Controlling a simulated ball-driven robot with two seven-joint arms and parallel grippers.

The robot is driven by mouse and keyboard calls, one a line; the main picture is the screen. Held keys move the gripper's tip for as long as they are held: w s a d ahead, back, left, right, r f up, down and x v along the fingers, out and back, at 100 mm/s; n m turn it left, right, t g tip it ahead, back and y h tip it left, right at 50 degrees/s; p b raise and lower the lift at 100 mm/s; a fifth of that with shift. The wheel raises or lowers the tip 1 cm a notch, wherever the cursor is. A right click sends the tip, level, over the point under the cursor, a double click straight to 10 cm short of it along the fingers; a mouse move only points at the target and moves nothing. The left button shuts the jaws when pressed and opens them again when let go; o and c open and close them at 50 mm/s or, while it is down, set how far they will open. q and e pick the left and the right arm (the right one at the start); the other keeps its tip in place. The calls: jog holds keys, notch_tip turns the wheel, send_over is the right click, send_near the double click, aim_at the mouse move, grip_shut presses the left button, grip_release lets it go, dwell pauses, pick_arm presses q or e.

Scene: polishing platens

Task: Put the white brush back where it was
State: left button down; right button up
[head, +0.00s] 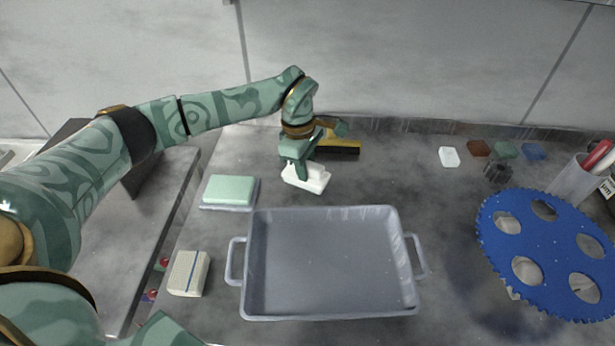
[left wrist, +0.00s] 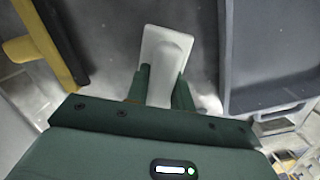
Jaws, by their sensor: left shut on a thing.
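The white brush (head: 307,178) is at the back of the grey worktop, just behind the tray. My left gripper (head: 299,162) is above it and shut on it. In the left wrist view the white brush (left wrist: 166,55) shows between the two green fingers (left wrist: 158,85), its handle running down between them. Whether its underside touches the worktop I cannot tell. My right gripper is not in view.
A grey tray (head: 331,313) with two handles fills the middle front. A yellow and black brush (head: 340,147) lies close behind the white brush. A green pad (head: 230,190) lies left, a cream block (head: 188,273) in front. A blue disc (head: 550,250) is at right.

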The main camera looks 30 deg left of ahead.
pick_arm(q)
notch_tip(320, 180, down, 3)
jog(key=shift+r+b, duration=0.1)
jog(key=shift+b, duration=0.25)
jog(key=shift+r, duration=0.15)
jog(key=c, duration=1.2)
grip_release()
jog(key=shift+f, duration=0.2)
jog(key=r+p, duration=0.1)
jog(key=r, duration=0.3)
jog(key=a+r+p, duration=0.1)
jog(key=r+p, duration=0.1)
jog(key=r, duration=0.2)
jog(key=r+p, duration=0.1)
jog(key=r, duration=0.3)
jog(key=shift+s+a+r, duration=0.1)
jog(key=shift+a+r, duration=0.05)
